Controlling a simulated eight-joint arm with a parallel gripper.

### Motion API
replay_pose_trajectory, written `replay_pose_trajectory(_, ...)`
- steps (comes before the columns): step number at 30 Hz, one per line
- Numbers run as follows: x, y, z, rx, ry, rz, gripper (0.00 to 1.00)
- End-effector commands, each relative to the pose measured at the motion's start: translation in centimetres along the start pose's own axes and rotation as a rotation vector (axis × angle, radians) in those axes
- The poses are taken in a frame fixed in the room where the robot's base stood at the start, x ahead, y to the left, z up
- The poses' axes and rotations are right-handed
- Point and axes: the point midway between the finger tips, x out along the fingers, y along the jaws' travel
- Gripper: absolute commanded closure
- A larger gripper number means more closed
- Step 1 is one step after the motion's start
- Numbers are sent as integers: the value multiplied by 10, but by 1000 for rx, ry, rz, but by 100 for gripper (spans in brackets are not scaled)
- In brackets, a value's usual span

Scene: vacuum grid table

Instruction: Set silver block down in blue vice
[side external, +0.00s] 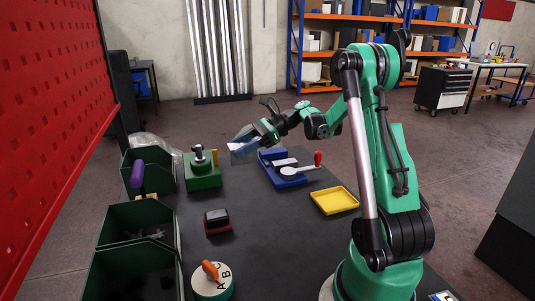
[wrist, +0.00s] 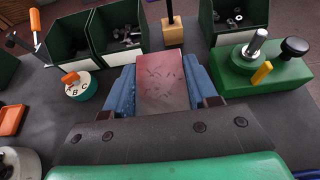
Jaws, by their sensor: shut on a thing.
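My gripper (side external: 246,142) is raised above the far part of the dark table, with its blue fingers closed on the silver block (side external: 241,152). In the wrist view the block (wrist: 162,85) sits between the two fingers, and its flat scuffed face looks reddish. The blue vice (side external: 277,158) stands on the table to the right of and below my gripper in the side view. It has a round grey part and a red-knobbed handle (side external: 318,158). The block is apart from the vice. The vice's jaw gap is too small to read clearly.
A green fixture (side external: 203,176) with a black knob stands left of the vice. Green bins (side external: 125,221) line the left edge. A yellow tray (side external: 334,200), a red-and-black block (side external: 217,221) and a lettered dial (side external: 212,284) lie nearer. The table's middle is clear.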

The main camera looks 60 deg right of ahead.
Motion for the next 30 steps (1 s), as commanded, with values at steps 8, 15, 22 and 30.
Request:
replay_pose_trajectory(8,-22,0,52,0,-1,0,100)
replay_pose_trajectory(15,2,8,78,11,-1,-27,100)
replay_pose_trajectory(22,82,51,105,60,-1,-145,100)
replay_pose_trajectory(30,122,95,117,103,-1,-250,100)
